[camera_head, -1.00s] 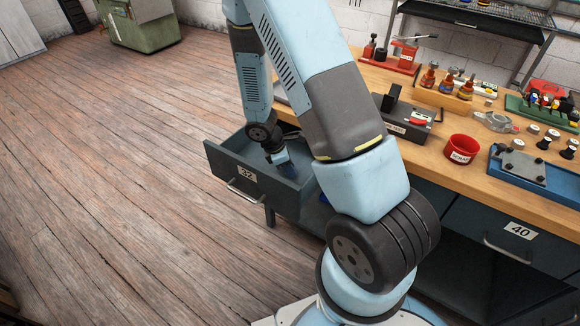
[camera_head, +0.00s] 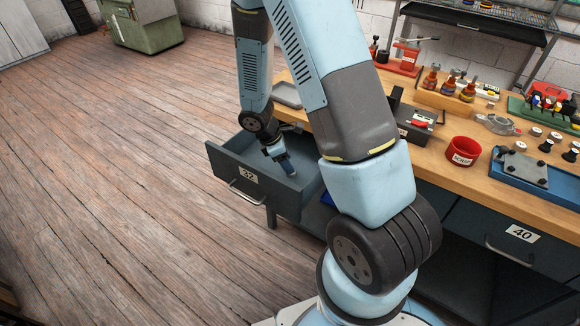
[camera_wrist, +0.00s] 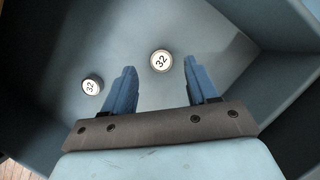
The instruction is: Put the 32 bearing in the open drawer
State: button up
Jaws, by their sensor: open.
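The open drawer (camera_head: 225,163), labelled 32, sticks out from the left end of the bench. My gripper (camera_head: 287,166) is inside it, with its lower part partly behind the drawer front. In the wrist view my gripper (camera_wrist: 159,76) has its two blue fingers wide apart with nothing held. One round bearing (camera_wrist: 161,61) marked 32 lies on the drawer floor, just beyond and between the fingertips. A second round piece (camera_wrist: 92,85) marked 32 lies to the left, outside the left finger. Neither piece shows in the head view.
The drawer walls (camera_wrist: 262,98) stand close around my gripper. On the bench are a grey tray (camera_head: 287,94), a black device with a red part (camera_head: 420,121), a red cup (camera_head: 463,151) and a blue fixture (camera_head: 520,172). The floor left of the drawer is clear.

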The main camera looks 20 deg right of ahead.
jog(key=s+r+m+t+y, duration=0.1)
jog(key=s+r+m, duration=0.25)
jog(key=r, duration=0.95)
jog(key=s+r+m+t+y, duration=0.15)
jog(key=r+m, duration=0.35)
jog(key=r, duration=0.9)
jog(key=s+d+r+m+t+y, duration=0.1)
jog(key=s+r+m+t+y, duration=0.1)
jog(key=s+r+m, duration=0.5)
jog(key=s+r+t, duration=0.1)
jog(key=s+r, duration=0.5)
jog(key=s, duration=0.2)
jog(key=shift+m+t, duration=0.35)
jog(key=shift+c, duration=0.5)
